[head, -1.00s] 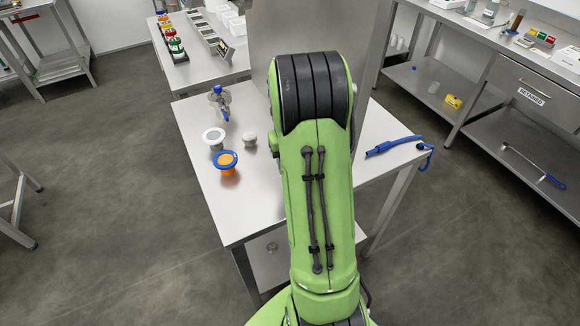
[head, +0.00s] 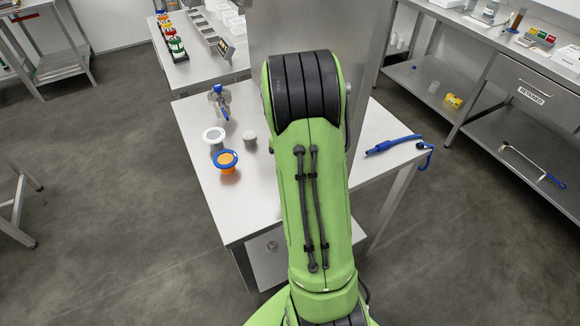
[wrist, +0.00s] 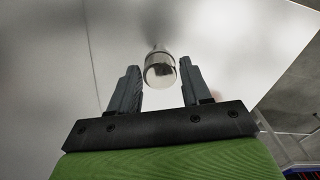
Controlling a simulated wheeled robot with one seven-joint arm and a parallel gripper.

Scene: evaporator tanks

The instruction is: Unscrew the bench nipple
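In the wrist view my gripper (wrist: 161,88) is open, with its two dark fingers well apart. A shiny, round-ended metal cylinder (wrist: 159,70), which looks like the bench nipple, shows between and just beyond the fingertips. Gaps show on both sides of it, so the fingers do not appear to touch it. Its far end fades into a pale grey surface (wrist: 110,35); how it is attached cannot be told. In the head view my green arm hides the gripper and this cylinder.
On the steel bench (head: 205,115) stand a blue-handled valve (head: 220,103), a white-rimmed piece (head: 214,136), an orange cup with blue rim (head: 227,161) and a pale knob (head: 249,138). A tall steel panel (head: 305,28) rises behind.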

